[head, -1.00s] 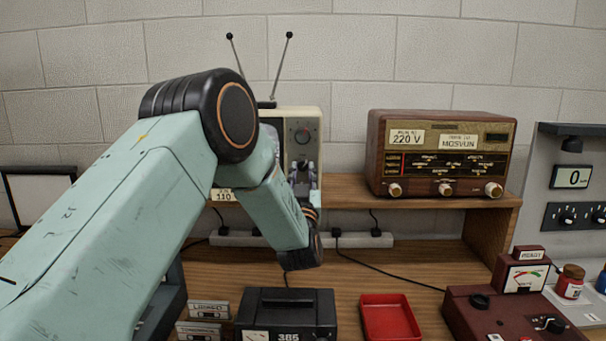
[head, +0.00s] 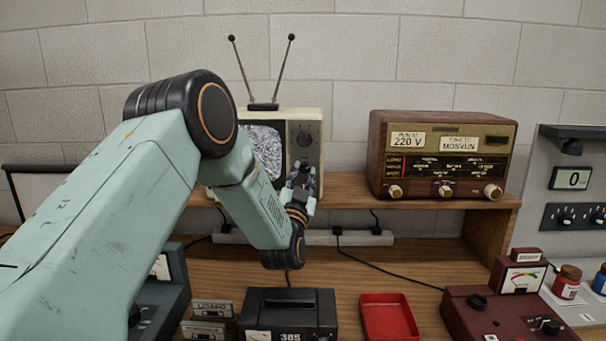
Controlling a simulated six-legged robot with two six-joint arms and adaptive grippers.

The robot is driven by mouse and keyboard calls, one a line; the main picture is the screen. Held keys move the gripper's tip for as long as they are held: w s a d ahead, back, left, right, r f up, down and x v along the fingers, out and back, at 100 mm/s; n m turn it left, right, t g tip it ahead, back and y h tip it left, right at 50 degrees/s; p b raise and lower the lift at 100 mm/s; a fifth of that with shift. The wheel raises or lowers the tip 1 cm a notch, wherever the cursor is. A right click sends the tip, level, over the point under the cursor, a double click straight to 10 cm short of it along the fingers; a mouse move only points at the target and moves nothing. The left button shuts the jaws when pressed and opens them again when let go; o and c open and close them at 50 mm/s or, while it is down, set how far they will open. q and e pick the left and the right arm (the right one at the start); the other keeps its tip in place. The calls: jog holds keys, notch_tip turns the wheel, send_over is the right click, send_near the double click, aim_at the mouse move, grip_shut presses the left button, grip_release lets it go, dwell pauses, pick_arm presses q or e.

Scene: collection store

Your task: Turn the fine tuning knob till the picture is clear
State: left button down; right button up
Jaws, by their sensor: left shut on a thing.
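A small cream television (head: 313,121) with two rod antennas stands on the wooden shelf. Its screen (head: 265,146) shows grey static, with no clear picture. A round dark dial (head: 304,137) sits at the upper part of its control panel. My left gripper (head: 300,176) is at the lower part of that panel, its fingers closed. It appears shut on the fine tuning knob, which the fingers hide. My left arm covers the television's lower left part. My right gripper is not in view.
A wooden radio (head: 440,125) stands right of the television on the shelf (head: 350,190). Below are a power strip (head: 350,239), a black box (head: 288,300), a red tray (head: 388,335), cassettes (head: 206,325) and a maroon meter (head: 490,305). Some bench behind the tray is clear.

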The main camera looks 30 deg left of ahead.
pick_arm(q)
jog(key=c, duration=1.1)
grip_release()
jog(key=v, duration=1.2)
jog(key=shift+f, duration=0.1)
